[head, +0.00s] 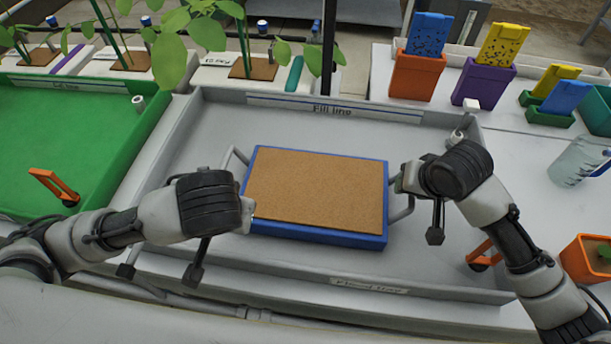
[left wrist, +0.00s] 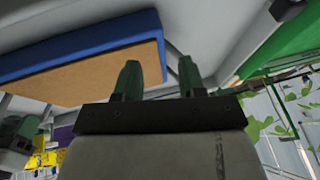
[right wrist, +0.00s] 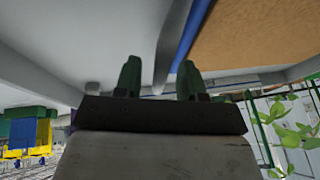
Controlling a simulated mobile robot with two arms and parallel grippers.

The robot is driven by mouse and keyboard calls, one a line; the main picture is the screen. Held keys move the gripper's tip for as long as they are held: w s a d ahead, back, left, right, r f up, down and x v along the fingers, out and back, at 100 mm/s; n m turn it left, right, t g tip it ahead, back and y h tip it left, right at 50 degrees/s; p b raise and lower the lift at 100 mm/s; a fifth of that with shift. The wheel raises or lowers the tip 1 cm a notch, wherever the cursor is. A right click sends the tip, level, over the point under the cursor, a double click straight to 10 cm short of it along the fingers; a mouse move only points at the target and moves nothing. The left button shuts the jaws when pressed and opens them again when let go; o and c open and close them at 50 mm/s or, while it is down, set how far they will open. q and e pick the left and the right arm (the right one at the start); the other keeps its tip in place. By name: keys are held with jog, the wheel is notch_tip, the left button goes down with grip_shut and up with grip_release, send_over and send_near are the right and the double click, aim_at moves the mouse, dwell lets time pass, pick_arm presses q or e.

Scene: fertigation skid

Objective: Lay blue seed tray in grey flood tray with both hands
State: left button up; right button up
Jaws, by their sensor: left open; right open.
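The blue seed tray (head: 318,235), filled with a flat brown surface, lies within the grey flood tray (head: 190,150) in the head view, slightly turned. It has a grey loop handle on each side. My left gripper (head: 249,208) is open beside its left edge; in the left wrist view the blue tray (left wrist: 85,45) is left of the parted fingers (left wrist: 159,70). My right gripper (head: 402,180) is open at the right handle (head: 405,211); in the right wrist view the handle (right wrist: 168,45) runs between the parted fingers (right wrist: 158,70). Neither gripper is closed on a handle.
A green tray (head: 60,135) adjoins on the left. Potted plants stand behind. Orange (head: 417,75) and purple (head: 482,85) holders with coloured cards stand at the back right. A clear jug (head: 577,162) and orange pot (head: 590,262) are at the right. Orange handles (head: 483,255) flank the flood tray.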

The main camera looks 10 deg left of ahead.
jog(key=v, duration=0.9)
jog(key=shift+s+r, duration=0.15)
jog(key=shift+r, duration=0.1)
notch_tip(320, 180, up, 9)
jog(key=p, duration=0.9)
jog(key=shift+r, duration=0.15)
notch_tip(320, 180, up, 7)
jog(key=p, duration=1)
dwell(0.3)
